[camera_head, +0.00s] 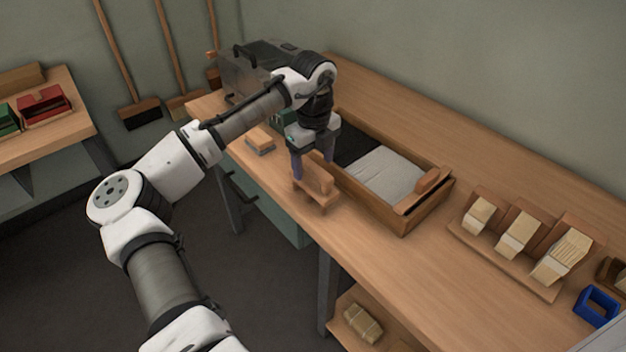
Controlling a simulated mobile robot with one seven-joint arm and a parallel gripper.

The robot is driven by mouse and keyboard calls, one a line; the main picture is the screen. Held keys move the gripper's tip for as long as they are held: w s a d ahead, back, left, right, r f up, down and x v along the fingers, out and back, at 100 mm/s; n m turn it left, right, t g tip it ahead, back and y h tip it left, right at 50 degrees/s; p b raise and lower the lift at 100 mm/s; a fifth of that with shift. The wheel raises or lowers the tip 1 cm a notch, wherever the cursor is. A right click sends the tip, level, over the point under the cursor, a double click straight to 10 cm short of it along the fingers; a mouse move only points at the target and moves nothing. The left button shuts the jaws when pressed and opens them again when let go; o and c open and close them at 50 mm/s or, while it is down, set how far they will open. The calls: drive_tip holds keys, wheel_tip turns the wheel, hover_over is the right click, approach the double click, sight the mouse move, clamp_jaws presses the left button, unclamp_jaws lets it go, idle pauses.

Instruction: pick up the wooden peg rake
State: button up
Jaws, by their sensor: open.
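A small wooden piece with a rounded upright part on a flat base (320,187) stands near the front edge of the bench, left of the wooden tray. It may be the wooden peg rake, but I cannot make out any pegs. My gripper (312,172) points down just above and around its upper part. The purplish fingers are apart, one at the left and one behind at the right. I cannot tell whether they touch the wood. Another small wooden piece (428,180) rests at the right end of the tray.
The wooden tray (408,222) holds a pale sheet (385,172) and a dark section, close right of my gripper. A brush-like block (260,140) lies to the left. A rack with bristle bundles (518,232) and a blue holder (596,305) are at the right.

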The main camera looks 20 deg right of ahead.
sight(315, 182)
drive_tip(key=f, duration=0.1)
drive_tip(key=f+p, duration=0.1)
drive_tip(key=f, duration=0.3)
drive_tip(key=shift+s, duration=0.3)
drive_tip(key=shift+c, duration=0.3)
drive_tip(key=c, duration=1.1)
drive_tip(key=shift+r, duration=0.1)
